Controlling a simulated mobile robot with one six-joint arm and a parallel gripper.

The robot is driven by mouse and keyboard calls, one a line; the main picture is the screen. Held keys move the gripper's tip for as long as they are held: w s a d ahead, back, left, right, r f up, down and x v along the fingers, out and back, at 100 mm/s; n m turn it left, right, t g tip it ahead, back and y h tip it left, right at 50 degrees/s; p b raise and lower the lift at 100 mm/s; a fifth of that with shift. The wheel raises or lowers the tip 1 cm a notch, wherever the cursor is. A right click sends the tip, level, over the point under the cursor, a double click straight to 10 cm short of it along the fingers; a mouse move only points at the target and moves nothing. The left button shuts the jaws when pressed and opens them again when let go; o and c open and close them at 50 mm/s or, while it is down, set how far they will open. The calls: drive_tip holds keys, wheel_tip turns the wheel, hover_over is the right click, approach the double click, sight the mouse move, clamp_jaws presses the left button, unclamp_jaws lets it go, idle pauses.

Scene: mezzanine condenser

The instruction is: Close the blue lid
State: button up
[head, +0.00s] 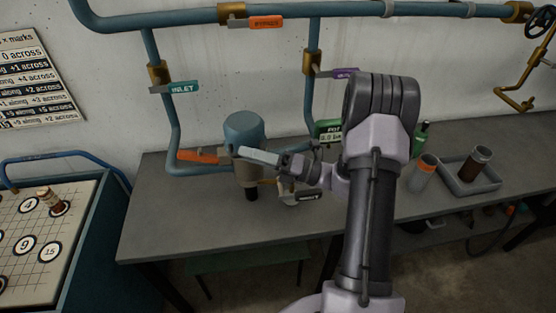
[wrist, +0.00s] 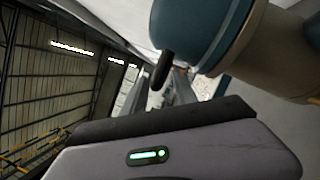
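In the wrist view the lid (wrist: 200,28) fills the top centre, beside the beige body (wrist: 275,50). A short black handle (wrist: 162,72) sticks out below the lid's edge. My gripper (head: 240,152) lies across the front of the vessel, just below the lid in the picture. In the wrist view its grey fingers (wrist: 172,90) are close to the black handle. I cannot tell whether they touch it, or how wide they are apart.
Blue pipes (head: 170,110) with coloured tags run along the wall behind the vessel. A grey tray (head: 468,176) holding a dark cup stands at the right of the bench (head: 165,228), with another cup (head: 422,174) beside it. The bench's front left is clear.

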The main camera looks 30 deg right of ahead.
drive_tip(key=p+v, duration=0.2)
drive_tip(key=v, duration=1.5)
drive_tip(key=shift+d, duration=0.15)
drive_tip(key=shift+f, duration=0.1)
drive_tip(key=s+a+r+n+g+h+b, duration=0.1)
drive_tip(key=s+a+r+n+g, duration=0.15)
drive_tip(key=a+n+g, duration=0.55)
drive_tip(key=s+a+r+n+g+h+b, duration=0.15)
drive_tip(key=a+r+n+g, duration=0.3)
drive_tip(key=a+n, duration=0.45)
drive_tip(key=s+a+r+n+t+h+b, duration=0.1)
drive_tip(key=s+a+n+t+h, duration=0.1)
drive_tip(key=n, duration=0.6)
drive_tip(key=s+a+r+n+t+h+b, duration=0.1)
drive_tip(key=s+a+n+t+h, duration=0.1)
drive_tip(key=s+a+n+h, duration=0.3)
drive_tip(key=a+n+h, duration=0.2)
drive_tip(key=n+h, duration=0.1)
drive_tip(key=shift+s+r+n+t+h, duration=0.25)
drive_tip(key=shift+n+t+h, duration=0.05)
drive_tip(key=shift+t+h, duration=0.05)
drive_tip(key=shift+a, duration=0.15)
